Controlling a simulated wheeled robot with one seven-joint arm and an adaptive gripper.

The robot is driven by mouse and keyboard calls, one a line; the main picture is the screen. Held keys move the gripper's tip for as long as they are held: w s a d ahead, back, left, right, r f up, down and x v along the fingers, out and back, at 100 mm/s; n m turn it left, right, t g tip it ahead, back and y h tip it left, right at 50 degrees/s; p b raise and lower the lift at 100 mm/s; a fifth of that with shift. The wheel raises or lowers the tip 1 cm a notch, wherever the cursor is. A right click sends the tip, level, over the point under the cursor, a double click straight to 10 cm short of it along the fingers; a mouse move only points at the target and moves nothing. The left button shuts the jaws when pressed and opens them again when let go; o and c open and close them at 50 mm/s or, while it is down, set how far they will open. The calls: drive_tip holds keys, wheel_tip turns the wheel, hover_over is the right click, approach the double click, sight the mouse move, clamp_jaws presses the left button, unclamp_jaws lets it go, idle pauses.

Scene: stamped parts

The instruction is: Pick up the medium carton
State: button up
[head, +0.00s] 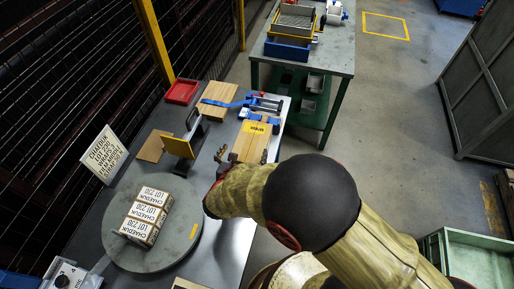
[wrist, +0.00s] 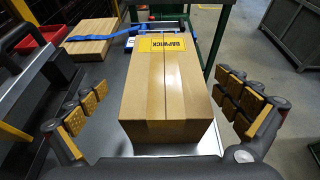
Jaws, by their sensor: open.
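A brown carton (wrist: 168,98) with a taped seam and a yellow label stands on the grey table, between the spread fingers of my gripper (wrist: 160,100) in the wrist view. Gaps show between it and the finger pads on both sides, so nothing is held. In the head view the same carton (head: 252,144) stands near the table's right edge, with my gripper (head: 243,156) at its near end. My arm hides part of the table there. A flatter brown carton (head: 218,97) lies farther back; it also shows in the wrist view (wrist: 90,42).
Several white-labelled boxes (head: 147,214) stand on a round turntable (head: 124,245) at the left. A blue strapping tool (head: 262,102) lies just behind the carton. A red tray (head: 182,91) and a yellow-faced stand (head: 182,146) are left of it. A mesh fence runs along the left.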

sight(251, 141)
drive_tip(key=shift+w+d+f, duration=0.3)
drive_tip(key=shift+d+f, duration=0.05)
drive_tip(key=b+x, duration=0.2)
drive_tip(key=x, duration=0.4)
drive_tip(key=shift+w+d+f, duration=0.2)
drive_tip(key=shift+w+d, duration=0.05)
drive_tip(key=shift+w, duration=0.05)
drive_tip(key=shift+c, duration=1.2)
drive_tip(key=c, duration=1.5)
drive_tip(key=shift+c, duration=0.5)
drive_tip(key=shift+w+a+r, duration=0.1)
drive_tip(key=shift+r, duration=0.15)
